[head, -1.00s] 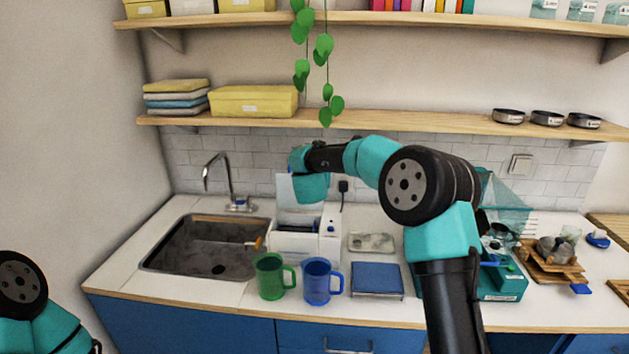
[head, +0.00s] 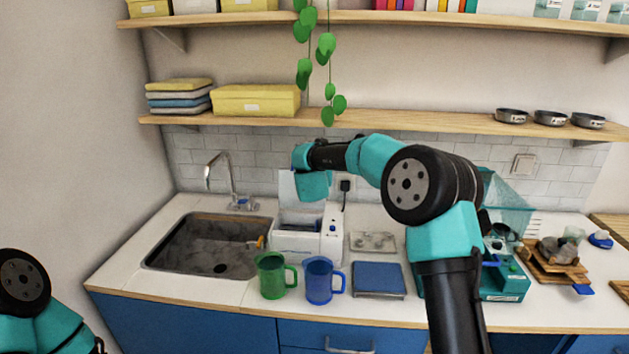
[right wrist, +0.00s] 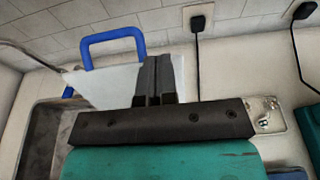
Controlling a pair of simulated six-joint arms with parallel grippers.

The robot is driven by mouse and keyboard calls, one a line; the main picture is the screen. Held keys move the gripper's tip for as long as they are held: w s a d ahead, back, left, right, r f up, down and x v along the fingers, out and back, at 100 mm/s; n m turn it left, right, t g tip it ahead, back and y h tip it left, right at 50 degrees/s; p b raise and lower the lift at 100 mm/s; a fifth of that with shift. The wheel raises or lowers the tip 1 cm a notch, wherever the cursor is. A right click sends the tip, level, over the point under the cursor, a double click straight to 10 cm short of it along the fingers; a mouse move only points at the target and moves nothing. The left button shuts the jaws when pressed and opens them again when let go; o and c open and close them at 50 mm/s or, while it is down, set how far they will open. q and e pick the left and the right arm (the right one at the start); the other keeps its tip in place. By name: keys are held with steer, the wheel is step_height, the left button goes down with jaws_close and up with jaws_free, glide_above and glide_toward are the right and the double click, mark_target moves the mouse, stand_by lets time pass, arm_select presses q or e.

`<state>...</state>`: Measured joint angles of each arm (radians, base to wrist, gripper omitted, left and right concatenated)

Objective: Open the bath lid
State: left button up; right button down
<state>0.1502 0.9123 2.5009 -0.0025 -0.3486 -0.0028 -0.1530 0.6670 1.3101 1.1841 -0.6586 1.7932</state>
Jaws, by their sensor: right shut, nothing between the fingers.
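The white bath (head: 291,246) stands on the counter to the right of the sink, with its dark opening showing on top. Its white lid (head: 287,187) stands raised at the back of the bath. In the right wrist view the lid (right wrist: 112,86) is a pale panel with a blue loop handle (right wrist: 113,33) on its upper edge. My right gripper (right wrist: 158,62) is shut and empty, in front of the lid's right part in that view. Whether the fingers touch the lid I cannot tell. The fingers are hidden in the head view. My left gripper is out of view.
A green mug (head: 271,277) and a blue mug (head: 318,281) stand in front of the bath. A blue-topped scale (head: 378,279) and a grey tray (head: 372,242) are to its right. The sink (head: 205,246) lies left. A plug (head: 345,186) is on the wall behind.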

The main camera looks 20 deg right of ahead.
steer(key=v, duration=1.6)
steer(key=shift+s, duration=0.15)
steer(key=shift+r, duration=0.1)
